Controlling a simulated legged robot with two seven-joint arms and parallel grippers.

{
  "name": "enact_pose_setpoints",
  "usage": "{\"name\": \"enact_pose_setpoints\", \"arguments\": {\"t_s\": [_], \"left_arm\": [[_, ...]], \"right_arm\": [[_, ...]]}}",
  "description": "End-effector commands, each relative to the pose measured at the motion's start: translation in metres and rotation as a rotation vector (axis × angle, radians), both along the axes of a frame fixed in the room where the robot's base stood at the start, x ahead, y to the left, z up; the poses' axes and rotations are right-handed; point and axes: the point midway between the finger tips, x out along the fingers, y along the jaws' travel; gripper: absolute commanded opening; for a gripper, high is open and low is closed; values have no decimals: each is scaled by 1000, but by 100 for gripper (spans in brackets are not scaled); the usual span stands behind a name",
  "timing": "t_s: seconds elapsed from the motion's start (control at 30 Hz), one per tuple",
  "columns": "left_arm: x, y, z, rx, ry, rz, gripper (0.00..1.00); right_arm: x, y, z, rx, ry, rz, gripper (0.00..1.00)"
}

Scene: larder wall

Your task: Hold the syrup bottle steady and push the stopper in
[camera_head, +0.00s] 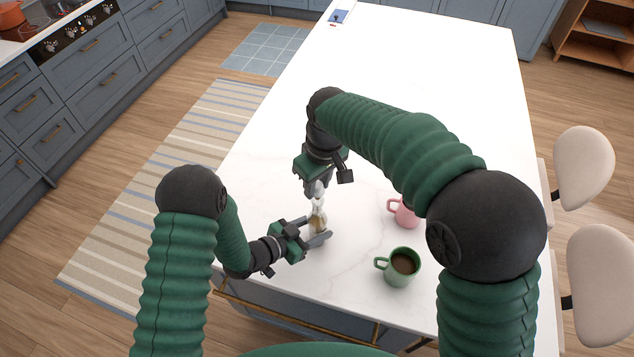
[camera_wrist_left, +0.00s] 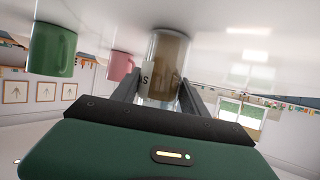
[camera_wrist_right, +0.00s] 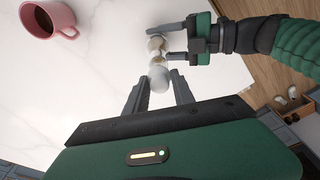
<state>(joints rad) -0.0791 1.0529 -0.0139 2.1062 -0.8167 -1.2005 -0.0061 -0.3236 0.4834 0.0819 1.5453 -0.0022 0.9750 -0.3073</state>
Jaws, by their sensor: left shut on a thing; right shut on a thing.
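The syrup bottle (camera_head: 318,221) stands on the white counter near its left edge, clear glass with brown contents. In the left wrist view the bottle (camera_wrist_left: 168,66) sits between both fingers and shows part of a pale label. My left gripper (camera_head: 317,233) is shut on it low down from the side. My right gripper (camera_head: 318,190) points down above the bottle and is shut on the pale, rounded stopper (camera_wrist_right: 158,76). The stopper lines up with the bottle mouth. I cannot tell how far it sits in the neck.
A green mug (camera_head: 402,269) with dark drink stands right of the bottle. A pink mug (camera_head: 405,214) stands behind it, partly hidden by my right arm. The counter (camera_head: 430,60) is clear towards the far end. Two pale chairs (camera_head: 600,265) line the right side.

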Motion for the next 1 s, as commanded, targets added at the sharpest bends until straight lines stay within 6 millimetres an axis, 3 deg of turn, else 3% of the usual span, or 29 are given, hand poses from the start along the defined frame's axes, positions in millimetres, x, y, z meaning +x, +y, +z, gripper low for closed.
{"name": "enact_pose_setpoints", "arguments": {"t_s": [1.0], "left_arm": [[0,0,1,-2,-3,0,0]], "right_arm": [[0,0,-8,-1,2,-5,0]]}}
